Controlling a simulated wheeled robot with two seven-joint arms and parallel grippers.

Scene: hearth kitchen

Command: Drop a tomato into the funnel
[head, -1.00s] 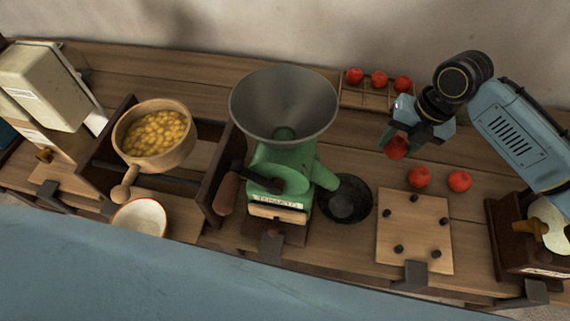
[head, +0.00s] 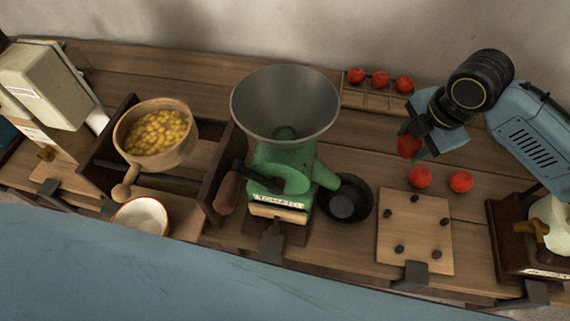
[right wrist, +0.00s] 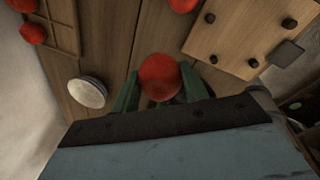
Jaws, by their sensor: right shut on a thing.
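My right gripper (head: 414,142) is shut on a red tomato (head: 408,147) over the right part of the counter, to the right of the funnel. In the right wrist view the held tomato (right wrist: 158,77) sits between the green fingers. The wide grey funnel (head: 285,105) stands upright on a green mill (head: 280,170) labelled for tomato, and its bowl looks empty. Two loose tomatoes (head: 420,177) (head: 460,182) lie on the counter in front of the gripper. Three more tomatoes (head: 380,79) sit at a wooden rack at the back. My left gripper is out of view.
A dark pan (head: 358,208) stands beside the mill. A pegged wooden board (head: 390,240) lies at front right. A pot of yellow pieces (head: 184,158) and a white bowl (head: 140,216) are left. Bare counter lies between funnel and gripper.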

